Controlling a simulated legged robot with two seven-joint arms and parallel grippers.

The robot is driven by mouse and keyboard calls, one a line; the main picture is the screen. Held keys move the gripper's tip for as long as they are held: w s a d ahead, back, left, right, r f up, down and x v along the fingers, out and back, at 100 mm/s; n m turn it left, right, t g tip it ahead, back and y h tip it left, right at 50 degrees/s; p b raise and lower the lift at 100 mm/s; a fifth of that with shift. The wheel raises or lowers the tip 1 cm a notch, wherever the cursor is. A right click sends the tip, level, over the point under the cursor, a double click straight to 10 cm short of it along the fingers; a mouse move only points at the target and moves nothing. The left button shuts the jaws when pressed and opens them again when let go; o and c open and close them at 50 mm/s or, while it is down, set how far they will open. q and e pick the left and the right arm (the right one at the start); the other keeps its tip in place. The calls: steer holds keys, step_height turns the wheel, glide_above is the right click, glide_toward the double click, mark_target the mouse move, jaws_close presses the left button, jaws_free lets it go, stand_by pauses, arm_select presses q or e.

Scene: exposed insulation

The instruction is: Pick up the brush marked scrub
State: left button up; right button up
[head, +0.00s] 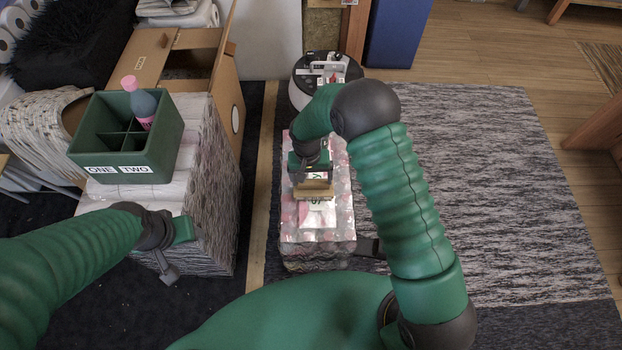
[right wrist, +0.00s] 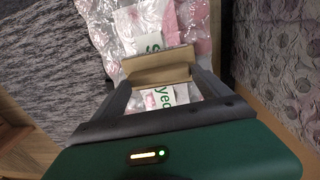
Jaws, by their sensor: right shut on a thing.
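My right gripper (head: 312,178) is shut on a tan, block-like thing (head: 314,190) above a plastic-wrapped bundle with pink patches (head: 330,228). In the right wrist view, both fingers close on the sides of this tan block (right wrist: 160,68). I cannot read the word scrub on it, so I cannot tell from its marking whether it is the brush. White labels with green letters (right wrist: 162,96) show around it, partly hidden. My left gripper (head: 178,252) hangs by the front of a streaky grey block; whether it is open is unclear.
A green divided bin (head: 128,170) marked ONE and TWO holds a bottle with a pink cap (head: 141,105). An open cardboard box (head: 185,60) stands behind it. A round black-and-white device (head: 300,88) stands beyond the bundle. A grey rug (head: 480,190) lies clear on the right.

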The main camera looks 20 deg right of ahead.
mark_target(303, 193)
steer(key=shift+s+d+r, duration=0.1)
steer(key=shift+s+r, duration=0.05)
steer(key=shift+s, duration=0.05)
steer(key=shift+c, duration=0.2)
steer(key=a, duration=0.1)
steer(key=a+p, duration=0.1)
steer(key=a, duration=0.1)
steer(key=shift+s+a+r, duration=0.1)
steer(key=shift+s+a, duration=0.15)
steer(key=shift+s, duration=0.15)
jaws_close()
arm_select(q)
steer(key=r, duration=0.1)
steer(key=p, duration=0.1)
steer(key=w+r+p, duration=0.1)
steer(key=shift+d+r, duration=0.35)
steer(key=shift+d, duration=0.05)
arm_select(e)
steer(key=s+a+r, duration=0.1)
steer(key=s+a, duration=0.1)
steer(key=a, duration=1)
steer(key=shift+s+r, duration=0.3)
steer(key=shift+s, duration=0.1)
steer(key=shift+c, duration=0.9)
jaws_free()
arm_select(q)
steer(key=shift+a, duration=0.1)
arm_select(e)
steer(key=o, duration=1.1)
steer(key=shift+c, duration=0.2)
